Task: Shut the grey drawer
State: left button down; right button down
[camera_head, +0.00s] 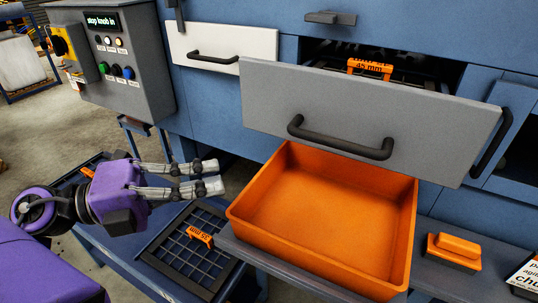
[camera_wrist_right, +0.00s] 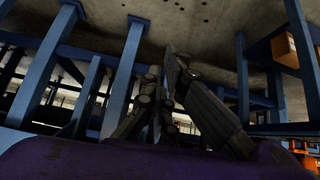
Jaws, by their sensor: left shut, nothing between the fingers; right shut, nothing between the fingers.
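The grey drawer (camera_head: 290,95) stands pulled out from the blue machine, with a dark gap behind its front panel. Its black bar handle (camera_head: 340,143) is on the front. Inside the drawer lies a dark grid with an orange "45 mm" handle (camera_head: 370,68). My left gripper (camera_head: 217,176) is shut and empty, left of the drawer and lower than its front, apart from it. My right gripper (camera_wrist_right: 172,75) shows only in the right wrist view, shut and empty, above the floor among blue frame legs. The drawer does not show in that view.
An orange bin (camera_head: 330,215) sits below the drawer front. A white drawer (camera_head: 245,42) is to the left, beside a grey control box (camera_head: 125,65). A "35 mm" grid (camera_head: 185,255) lies on the lower blue shelf. An orange-handled block (camera_head: 453,250) is at right.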

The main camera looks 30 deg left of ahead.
pick_arm(q)
jog(key=w+a+p+x, duration=0.2)
jog(key=x, duration=1)
jog(key=shift+w+d, duration=0.3)
jog(key=shift+w, duration=0.05)
